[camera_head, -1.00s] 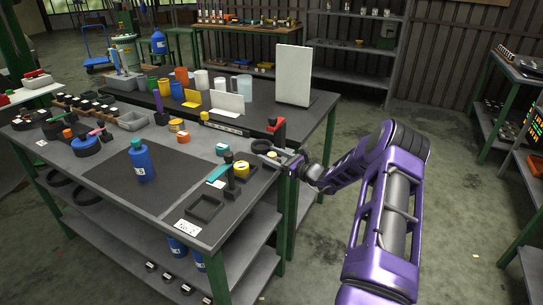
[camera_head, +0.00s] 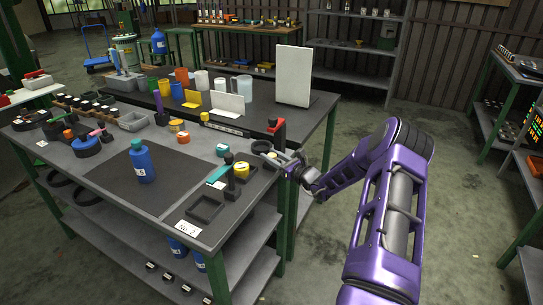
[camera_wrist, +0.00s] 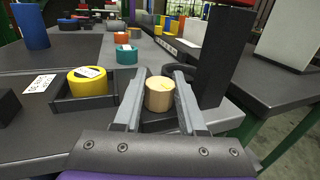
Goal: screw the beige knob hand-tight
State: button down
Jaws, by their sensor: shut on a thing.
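The beige knob (camera_wrist: 160,97) is a short, ribbed cylinder, upright between the two grey fingers of my gripper (camera_wrist: 159,78) in the wrist view. The fingers are closed on its sides. In the head view my gripper (camera_head: 274,157) reaches in from the right over the table's right edge, and the knob shows only as a small pale spot there. What lies under the knob is hidden by the fingers and the gripper's body, so I cannot tell how it is seated.
A tall black post with a red top (camera_head: 278,129) stands close to the gripper's right in the wrist view. A yellow round part (camera_wrist: 88,80) sits in a black tray to the left. A teal ring (camera_wrist: 126,54) lies beyond. A blue bottle (camera_head: 143,162) stands on the dark mat.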

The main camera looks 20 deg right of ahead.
jog(key=m+h+p, duration=0.1)
jog(key=m+h, duration=0.1)
jog(key=h, duration=0.1)
jog(key=m+t+h+p, duration=0.1)
jog(key=m+h, duration=0.1)
jog(key=h, duration=0.1)
jog(key=shift+a+r, duration=0.1)
jog(key=shift+r, duration=0.05)
jog(key=m+h+p, duration=0.1)
jog(key=h, duration=0.1)
jog(key=m+g+h, duration=0.1)
jog(key=m+h, duration=0.1)
jog(key=m+h+p, duration=0.1)
jog(key=h, duration=0.1)
jog(key=shift+d+f+m+h+p, duration=0.25)
jog(key=shift+m+h+p, duration=0.05)
jog(key=shift+h, duration=0.1)
jog(key=shift+g+h, duration=0.4)
jog(key=shift+r+m+h, duration=0.15)
jog(key=shift+m+h, duration=0.35)
jog(key=shift+c, duration=2.4)
grip_release()
jog(key=v, duration=1.7)
jog(key=shift+s+a+r, duration=0.2)
jog(key=shift+r, duration=0.1)
